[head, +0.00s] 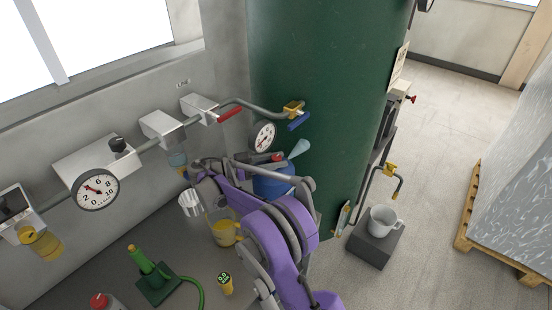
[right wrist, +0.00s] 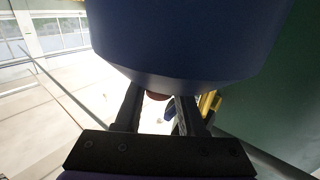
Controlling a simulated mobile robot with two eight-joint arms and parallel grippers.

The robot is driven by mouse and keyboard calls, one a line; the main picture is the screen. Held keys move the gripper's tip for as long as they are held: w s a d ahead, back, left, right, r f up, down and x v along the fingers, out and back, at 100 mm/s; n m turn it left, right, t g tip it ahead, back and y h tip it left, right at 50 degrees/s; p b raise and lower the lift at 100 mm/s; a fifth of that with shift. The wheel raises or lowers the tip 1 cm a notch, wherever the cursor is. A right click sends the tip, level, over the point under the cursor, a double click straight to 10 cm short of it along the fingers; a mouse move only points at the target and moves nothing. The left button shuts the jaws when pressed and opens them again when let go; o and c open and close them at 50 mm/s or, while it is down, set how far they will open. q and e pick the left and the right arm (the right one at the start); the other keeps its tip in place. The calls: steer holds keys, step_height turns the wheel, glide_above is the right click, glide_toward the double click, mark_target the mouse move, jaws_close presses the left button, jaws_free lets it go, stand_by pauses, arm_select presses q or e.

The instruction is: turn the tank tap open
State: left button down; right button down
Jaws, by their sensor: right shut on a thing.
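On the green tank (head: 315,60), a yellow tap (head: 293,106) with a blue lever (head: 299,121) ends the upper pipe. The lever slants across the pipe's end. A second yellow tap (head: 390,169) with a bent spout sits lower on the tank's right side. My right gripper (head: 268,158) is below the upper tap, apart from it. It is shut on a blue can (head: 272,184) with a pale blue spout (head: 299,148). The can (right wrist: 190,35) fills the top of the right wrist view. A reddish part shows between the fingers (right wrist: 158,97). My left gripper is out of view.
A grey cup (head: 382,220) stands on a dark block (head: 375,243) near the lower tap. Gauges (head: 96,189) and a red-levered valve (head: 229,115) line the wall pipe. A wrapped pallet load (head: 515,190) stands right. Floor between is clear.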

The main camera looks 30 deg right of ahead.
steer(key=shift+m+g, duration=0.3)
steer(key=shift+g, duration=0.1)
steer(key=c, duration=0.5)
jaws_free()
